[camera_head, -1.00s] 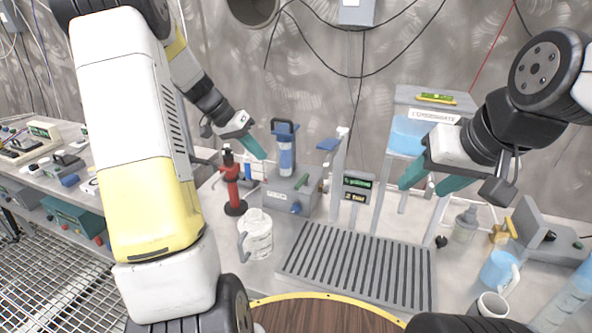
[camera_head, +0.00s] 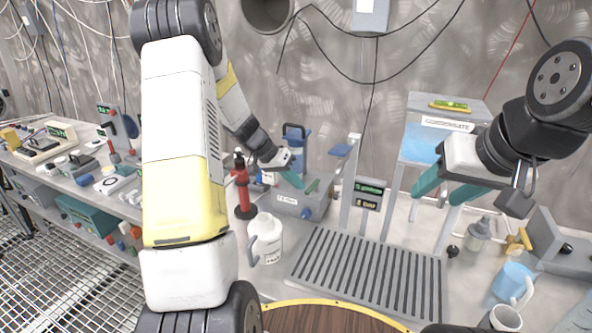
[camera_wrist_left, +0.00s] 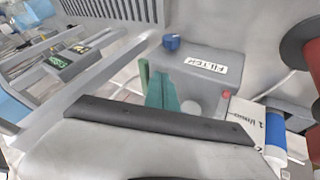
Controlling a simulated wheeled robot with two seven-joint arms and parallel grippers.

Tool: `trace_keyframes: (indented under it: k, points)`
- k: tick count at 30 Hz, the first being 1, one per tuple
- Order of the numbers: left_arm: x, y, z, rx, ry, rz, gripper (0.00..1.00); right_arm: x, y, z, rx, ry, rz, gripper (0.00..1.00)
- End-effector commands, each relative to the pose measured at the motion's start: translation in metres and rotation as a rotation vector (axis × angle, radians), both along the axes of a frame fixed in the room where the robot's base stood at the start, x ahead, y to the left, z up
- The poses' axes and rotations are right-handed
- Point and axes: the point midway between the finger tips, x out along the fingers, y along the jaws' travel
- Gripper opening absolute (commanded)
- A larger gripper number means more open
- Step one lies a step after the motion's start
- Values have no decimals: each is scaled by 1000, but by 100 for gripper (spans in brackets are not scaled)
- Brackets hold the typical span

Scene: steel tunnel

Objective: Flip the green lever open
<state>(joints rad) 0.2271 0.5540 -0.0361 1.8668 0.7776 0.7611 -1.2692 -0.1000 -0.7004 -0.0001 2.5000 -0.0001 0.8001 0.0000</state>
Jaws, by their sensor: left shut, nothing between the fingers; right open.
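The green lever (camera_head: 312,187) sits on top of the grey filter box (camera_head: 288,210) in the head view. My left gripper (camera_head: 294,181) is shut and empty, with its teal tips just left of the lever. In the left wrist view, the closed fingers (camera_wrist_left: 160,94) are close beside the lever (camera_wrist_left: 143,72), over the box marked FILTER (camera_wrist_left: 205,62); I cannot tell whether they touch it. The lever is partly hidden behind the fingers there. My right gripper (camera_head: 437,195) is open and empty in front of the condensate stand.
A red pump-like tool (camera_head: 242,190) and a white jug (camera_head: 265,240) stand left of the grooved tray (camera_head: 365,280). A blue cup (camera_head: 512,283) is at right.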

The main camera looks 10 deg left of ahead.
Motion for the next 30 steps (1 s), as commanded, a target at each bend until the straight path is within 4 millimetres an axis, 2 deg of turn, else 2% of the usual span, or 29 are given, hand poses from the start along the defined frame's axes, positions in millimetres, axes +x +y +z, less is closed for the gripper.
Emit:
trace_keyframes:
  k: [4,14,20,30]
  points:
    - [-3,-7,0,1,1,0,0,0,0,0,0,0,0,52]
    - [-3,-8,0,1,1,0,0,0,0,0,0,0,0,52]
    - [-11,-23,0,-3,3,0,0,0,0,0,0,0,0,52]
    - [-13,-28,-1,-7,8,-11,0,0,0,0,0,0,0,52]
